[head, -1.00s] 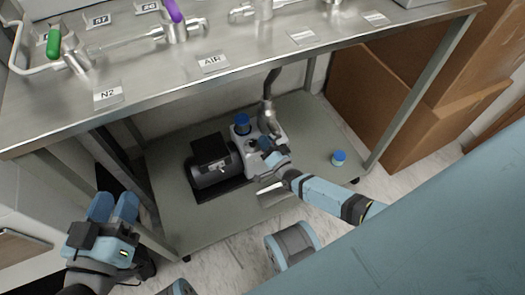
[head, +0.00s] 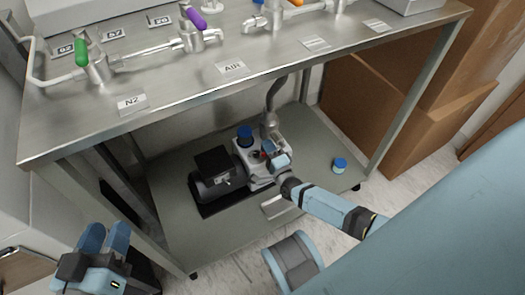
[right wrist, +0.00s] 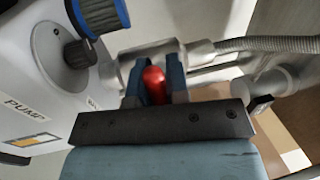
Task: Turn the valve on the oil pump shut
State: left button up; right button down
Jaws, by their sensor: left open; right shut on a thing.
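The oil pump (head: 222,183) stands on the lower shelf under the metal bench, with a black motor and a pale body with a blue cap on top. Its valve has a red handle (right wrist: 154,84), seen in the right wrist view in front of a metal pipe fitting (right wrist: 150,60). My right gripper (right wrist: 154,88) is shut on the red handle, one finger on each side. In the head view the right gripper (head: 274,156) is at the pump's right side and hides most of the valve. My left gripper (head: 105,240) is open and empty at the lower left, away from the pump.
A loose blue-topped cap (head: 339,164) sits on the lower shelf (head: 325,140) right of the pump. Bench legs flank the shelf. The bench top (head: 180,85) above carries valves with green, purple and orange handles. Cardboard boxes (head: 400,110) stand at the right. A flexible hose (right wrist: 270,44) runs from the fitting.

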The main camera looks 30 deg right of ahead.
pick_arm(q)
jog(key=shift+w+a+r, duration=0.1)
jog(key=shift+a, duration=0.3)
pick_arm(e)
jog(key=shift+w+r+m, duration=0.1)
jog(key=shift+r+m, duration=0.1)
jog(key=shift+m, duration=0.1)
jog(key=c, duration=1.1)
grip_release()
jog(key=shift+f, duration=0.1)
pick_arm(q)
jog(key=shift+a+r+n+t+p, duration=0.15)
jog(key=shift+r+t+p, duration=0.55)
jog(key=shift+r, duration=0.5)
jog(key=shift+r+n+t+p, duration=0.15)
jog(key=shift+r+t+p, duration=0.25)
jog(key=shift+r+p, duration=0.65)
pick_arm(e)
jog(key=s+f, duration=0.2)
jog(key=s, duration=1.1)
jog(key=shift+s+a+f, duration=0.25)
jog(key=shift+a+f, duration=0.05)
jog(key=shift+a, duration=0.05)
pick_arm(q)
jog(key=shift+r, duration=0.1)
